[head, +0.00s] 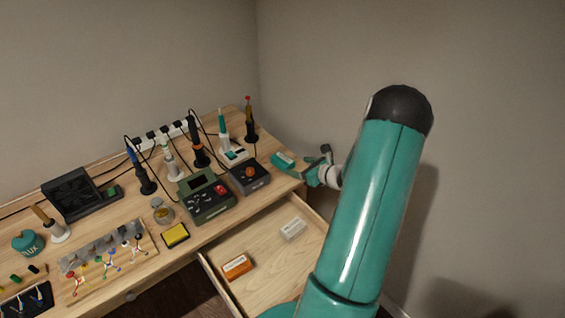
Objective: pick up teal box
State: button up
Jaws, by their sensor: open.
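The teal box (282,160), small with a pale label on it, is at the right end of the wooden workbench. My gripper (303,173) is open, close by on the box's right side. The gripper is partly teal too, so its fingers are hard to separate from the box. I cannot tell whether they touch it or reach around it.
An open drawer (262,262) below holds an orange box (237,267) and a white box (292,229). A dark grey unit with an orange knob (249,176), a green soldering station (206,197) and several upright irons crowd the bench to the left.

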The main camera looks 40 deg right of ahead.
aim_at(286, 161)
jog(key=x, duration=1)
jog(key=shift+w+d+f, duration=0.1)
jog(key=shift+w+d, duration=0.1)
jog(key=c, duration=1.1)
